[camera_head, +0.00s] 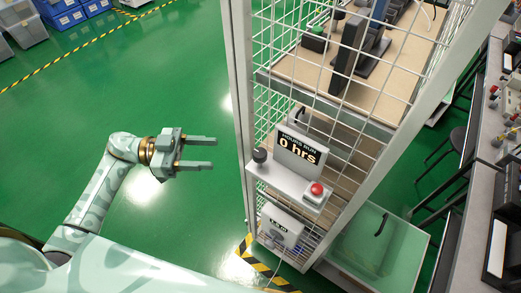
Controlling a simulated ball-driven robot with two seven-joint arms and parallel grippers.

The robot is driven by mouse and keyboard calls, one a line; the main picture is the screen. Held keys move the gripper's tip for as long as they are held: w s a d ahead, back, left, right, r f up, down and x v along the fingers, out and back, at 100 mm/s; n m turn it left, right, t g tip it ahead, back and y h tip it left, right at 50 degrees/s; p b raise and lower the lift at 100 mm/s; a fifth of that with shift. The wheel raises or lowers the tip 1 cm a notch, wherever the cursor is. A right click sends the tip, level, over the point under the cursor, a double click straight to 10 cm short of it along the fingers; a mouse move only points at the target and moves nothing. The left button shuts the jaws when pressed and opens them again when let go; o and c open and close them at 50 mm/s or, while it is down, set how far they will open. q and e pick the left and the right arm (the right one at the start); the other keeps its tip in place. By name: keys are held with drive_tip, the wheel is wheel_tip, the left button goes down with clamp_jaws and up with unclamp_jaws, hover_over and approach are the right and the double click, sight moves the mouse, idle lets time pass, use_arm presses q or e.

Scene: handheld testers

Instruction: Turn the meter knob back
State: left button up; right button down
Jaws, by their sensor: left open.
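The meter (299,150) has a dark display reading "HOURS RUN 0 hrs" and sits on a pale shelf-like box on the front of a white mesh cage. A dark round knob (260,155) stands at the left end of that box. A red button (316,189) is at its right end. My left gripper (212,153) is open and empty, its two fingers pointing right toward the knob, with a clear gap between them and it in the picture. The knob's pointer or marking is too small to read. My right gripper is not in view.
A second pale box (280,226) with a small label hangs below the meter. Cage posts and wire mesh surround the shelves, which hold dark equipment. Green floor left of the cage is free.

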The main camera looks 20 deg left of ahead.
sight(259, 153)
use_arm(q)
drive_tip(key=x, duration=1.3)
drive_tip(key=shift+s+p, duration=0.1)
drive_tip(key=shift+p, duration=0.3)
drive_tip(key=c, duration=0.9)
